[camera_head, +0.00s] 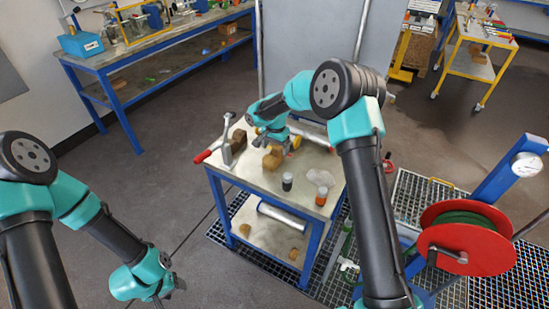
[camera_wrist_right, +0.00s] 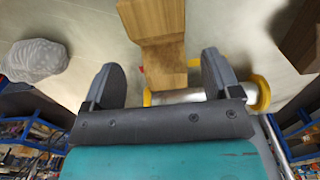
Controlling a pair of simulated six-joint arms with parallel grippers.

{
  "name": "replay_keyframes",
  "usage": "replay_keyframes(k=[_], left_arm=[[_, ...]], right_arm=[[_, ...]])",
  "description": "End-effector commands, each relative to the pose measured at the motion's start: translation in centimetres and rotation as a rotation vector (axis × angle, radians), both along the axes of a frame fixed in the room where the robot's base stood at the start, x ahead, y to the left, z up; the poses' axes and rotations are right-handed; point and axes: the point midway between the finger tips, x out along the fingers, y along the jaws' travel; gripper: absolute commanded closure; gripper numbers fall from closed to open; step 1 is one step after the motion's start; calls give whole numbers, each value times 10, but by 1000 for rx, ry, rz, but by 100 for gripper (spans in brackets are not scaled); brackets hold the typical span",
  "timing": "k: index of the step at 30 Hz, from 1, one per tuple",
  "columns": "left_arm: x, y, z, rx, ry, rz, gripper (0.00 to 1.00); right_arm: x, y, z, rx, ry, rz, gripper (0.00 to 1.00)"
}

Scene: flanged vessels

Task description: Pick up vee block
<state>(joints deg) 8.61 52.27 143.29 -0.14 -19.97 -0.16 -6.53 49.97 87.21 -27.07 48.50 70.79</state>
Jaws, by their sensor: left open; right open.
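A tan, wood-coloured stepped block (camera_head: 272,158), which looks like the vee block, sits on the metal-topped cart (camera_head: 250,182). In the right wrist view the block (camera_wrist_right: 158,30) reaches from the top edge down between my right gripper's fingers. My right gripper (camera_wrist_right: 163,82) is open, with a gap visible on both sides of the block. In the head view my right gripper (camera_head: 280,143) is low over the cart, just behind the block. My left gripper (camera_head: 167,289) is open and empty, off to the left of the cart near the picture's bottom edge.
A darker brown block (camera_head: 238,141) and a red-handled clamp (camera_head: 226,150) stand left of the vee block. A yellow-ringed cylinder (camera_wrist_right: 200,94) lies close to the right gripper. A dark jar (camera_head: 287,181), an orange jar (camera_head: 322,195) and a pale lump (camera_head: 320,176) stand toward the cart's front right.

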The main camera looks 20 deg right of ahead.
Motion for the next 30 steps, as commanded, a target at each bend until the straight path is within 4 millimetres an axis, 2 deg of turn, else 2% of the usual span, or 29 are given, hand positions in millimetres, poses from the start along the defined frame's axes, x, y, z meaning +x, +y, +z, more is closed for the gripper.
replay_keyframes(k=[10, 21, 30], left_arm=[[0, 0, 0, 0, 0, 0, 48], [0, 0, 0, 0, 0, 0, 48], [0, 0, 0, 0, 0, 0, 48]], right_arm=[[0, 0, -3, 0, 1, 0, 17], [2, 1, -46, 0, 1, -1, 17], [2, 1, -52, 0, 0, 0, 17]])
